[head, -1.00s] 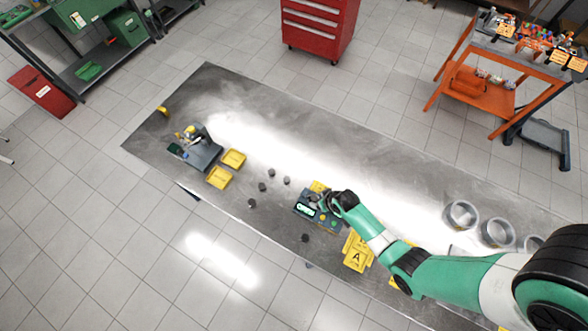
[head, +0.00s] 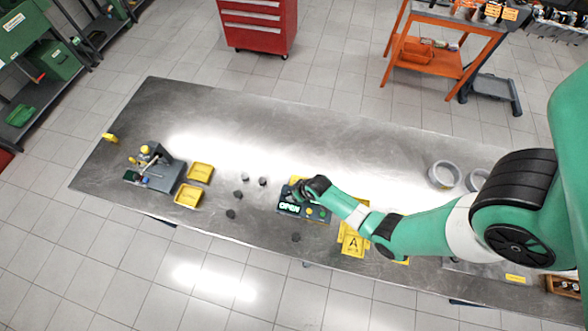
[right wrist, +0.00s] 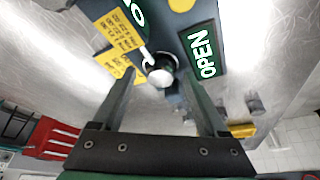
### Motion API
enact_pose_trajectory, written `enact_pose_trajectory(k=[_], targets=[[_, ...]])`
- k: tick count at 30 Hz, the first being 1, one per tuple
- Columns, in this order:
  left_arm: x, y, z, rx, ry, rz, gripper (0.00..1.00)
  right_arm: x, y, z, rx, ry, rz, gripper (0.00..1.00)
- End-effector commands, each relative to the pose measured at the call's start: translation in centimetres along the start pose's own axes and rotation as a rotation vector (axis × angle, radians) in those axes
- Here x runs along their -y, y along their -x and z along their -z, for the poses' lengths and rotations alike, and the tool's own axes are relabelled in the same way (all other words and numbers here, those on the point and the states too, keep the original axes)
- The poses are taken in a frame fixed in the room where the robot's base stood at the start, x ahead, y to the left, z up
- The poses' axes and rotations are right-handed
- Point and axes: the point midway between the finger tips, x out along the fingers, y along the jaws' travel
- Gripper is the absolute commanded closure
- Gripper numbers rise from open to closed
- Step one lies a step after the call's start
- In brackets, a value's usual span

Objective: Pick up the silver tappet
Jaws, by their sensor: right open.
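A small shiny silver round piece (right wrist: 160,76), which looks like the silver tappet, sits at the dark blue-grey device with a lit OPEN display (right wrist: 203,50). A thin pale rod meets it. My right gripper (right wrist: 156,78) is open, with one finger on each side of the silver piece and visible gaps to both. In the head view my right gripper (head: 316,187) is over the device (head: 318,214) and hides the silver piece. My left gripper is not in view.
Several small dark cylinders (head: 237,195) stand left of the device. Yellow trays (head: 188,195) and a grey fixture (head: 165,175) are farther left. Yellow cards marked A (head: 352,244) lie to its right. Pale metal rings (head: 441,175) stand at the right. The table's far middle is clear.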

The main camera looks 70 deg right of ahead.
Motion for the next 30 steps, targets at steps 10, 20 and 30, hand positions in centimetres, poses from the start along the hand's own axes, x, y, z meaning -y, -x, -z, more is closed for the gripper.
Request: enact_pose_trajectory(k=[10,20,30], targets=[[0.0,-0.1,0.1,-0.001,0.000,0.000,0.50,0.0,0.1,0.1,0.000,0.001,0.000,0.71],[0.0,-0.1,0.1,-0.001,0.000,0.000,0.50,0.0,0.1,0.1,0.000,0.001,0.000,1.00],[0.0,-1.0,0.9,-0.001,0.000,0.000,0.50,0.1,1.3,0.6,-0.001,0.002,0.001,1.00]])
